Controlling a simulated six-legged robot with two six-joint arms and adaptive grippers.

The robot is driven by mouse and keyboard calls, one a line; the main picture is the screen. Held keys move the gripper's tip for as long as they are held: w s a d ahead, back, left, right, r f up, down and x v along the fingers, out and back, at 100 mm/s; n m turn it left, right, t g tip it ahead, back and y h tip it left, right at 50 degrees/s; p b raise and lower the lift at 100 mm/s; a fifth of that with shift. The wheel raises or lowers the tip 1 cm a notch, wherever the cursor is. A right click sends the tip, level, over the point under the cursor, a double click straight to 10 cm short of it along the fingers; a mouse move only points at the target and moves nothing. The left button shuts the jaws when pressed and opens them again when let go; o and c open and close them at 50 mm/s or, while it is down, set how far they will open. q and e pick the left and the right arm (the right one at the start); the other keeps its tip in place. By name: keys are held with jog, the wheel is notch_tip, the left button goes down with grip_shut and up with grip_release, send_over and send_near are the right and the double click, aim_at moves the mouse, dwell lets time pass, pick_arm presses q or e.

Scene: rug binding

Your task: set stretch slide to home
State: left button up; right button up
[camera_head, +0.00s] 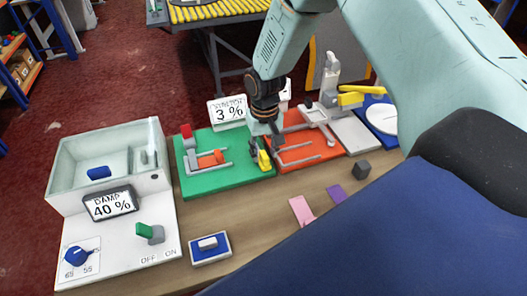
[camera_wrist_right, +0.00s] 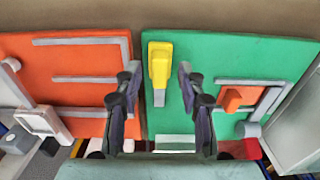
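A green board (camera_head: 225,178) carries a sign (camera_head: 229,110) reading "3 %"; its upper word is partly unclear, perhaps "STRETCH". On the board are an orange block (camera_head: 211,158) between grey rails and an upright yellow handle (camera_head: 264,160) near its right edge. No label shows which one is the stretch slide. My right gripper (camera_head: 266,143) points down at the yellow handle. In the right wrist view its fingers (camera_wrist_right: 160,82) are apart, one on each side of the yellow handle (camera_wrist_right: 160,62), with gaps and no visible contact. My left gripper is out of view.
An orange board (camera_head: 303,150) with grey rails adjoins the green board on the right. A clear-walled box (camera_head: 110,150) with a "DAMP 40 %" sign stands left. A blue-and-white switch (camera_head: 209,246), pink (camera_head: 301,210) and purple pieces (camera_head: 336,195) and a dark cube (camera_head: 361,169) lie in front.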

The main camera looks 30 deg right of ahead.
jog(key=shift+w+d+f, duration=0.1)
jog(key=shift+w+f, duration=0.2)
jog(key=shift+f, duration=0.35)
jog(key=shift+s+r, duration=0.3)
jog(key=shift+c, duration=0.2)
jog(key=shift+a, duration=0.2)
jog(key=shift+c, duration=0.8)
jog(key=shift+w+d+f, duration=0.15)
jog(key=shift+w+f, duration=0.1)
jog(key=c, duration=0.4)
jog(key=shift+s+r, duration=0.1)
grip_shut()
